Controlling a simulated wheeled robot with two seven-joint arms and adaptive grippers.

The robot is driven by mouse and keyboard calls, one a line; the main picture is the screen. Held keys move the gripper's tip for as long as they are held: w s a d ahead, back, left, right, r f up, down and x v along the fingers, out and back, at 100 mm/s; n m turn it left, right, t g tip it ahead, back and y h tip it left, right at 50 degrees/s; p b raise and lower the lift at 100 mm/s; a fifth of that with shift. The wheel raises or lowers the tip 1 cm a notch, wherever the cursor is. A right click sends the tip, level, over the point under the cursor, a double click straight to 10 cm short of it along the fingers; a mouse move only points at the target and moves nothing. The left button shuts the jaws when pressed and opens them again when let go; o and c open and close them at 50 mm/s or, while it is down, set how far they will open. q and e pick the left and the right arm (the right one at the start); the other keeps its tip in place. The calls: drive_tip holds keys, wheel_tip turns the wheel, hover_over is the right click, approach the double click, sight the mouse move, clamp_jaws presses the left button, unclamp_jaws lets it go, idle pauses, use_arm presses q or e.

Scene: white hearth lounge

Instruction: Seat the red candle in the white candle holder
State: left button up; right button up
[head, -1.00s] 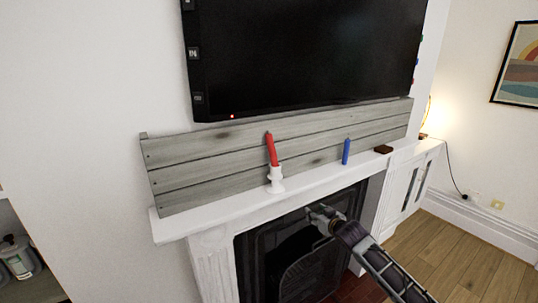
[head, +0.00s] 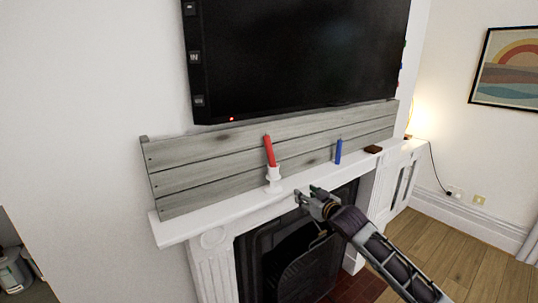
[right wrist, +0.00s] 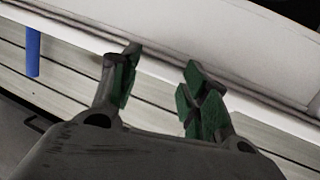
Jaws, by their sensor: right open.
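The red candle (head: 269,151) stands in the top of the white candle holder (head: 273,180) on the mantel, in the head view. The candle leans slightly to the left. Whether its base sits fully down in the holder is too small to tell. My right gripper (head: 306,196) is open and empty, in front of the mantel edge, right of and below the holder, apart from both. In the right wrist view its two green-padded fingers (right wrist: 160,62) are spread with nothing between them. The red candle and holder do not show there. My left gripper is not in view.
A blue candle (head: 338,151) stands on the mantel (head: 220,220) to the right, also in the right wrist view (right wrist: 33,52). A dark brown block (head: 373,149) lies farther right. Grey planks back the mantel, with a television (head: 300,55) above and the fireplace below.

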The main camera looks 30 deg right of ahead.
drive_tip(key=s+a+r+n+t+y, duration=0.1)
drive_tip(key=s+a+r, duration=0.1)
drive_tip(key=a+r, duration=0.35)
drive_tip(key=n+t+y+b, duration=0.1)
drive_tip(key=t, duration=0.1)
approach(273, 155)
drive_tip(key=shift+w+d+r+p, duration=0.1)
drive_tip(key=shift+w+p, duration=0.2)
drive_tip(key=shift+w, duration=1.15)
drive_tip(key=shift+w+r+p, duration=0.15)
drive_tip(key=shift+w+p, duration=0.1)
drive_tip(key=shift+w, duration=1.2)
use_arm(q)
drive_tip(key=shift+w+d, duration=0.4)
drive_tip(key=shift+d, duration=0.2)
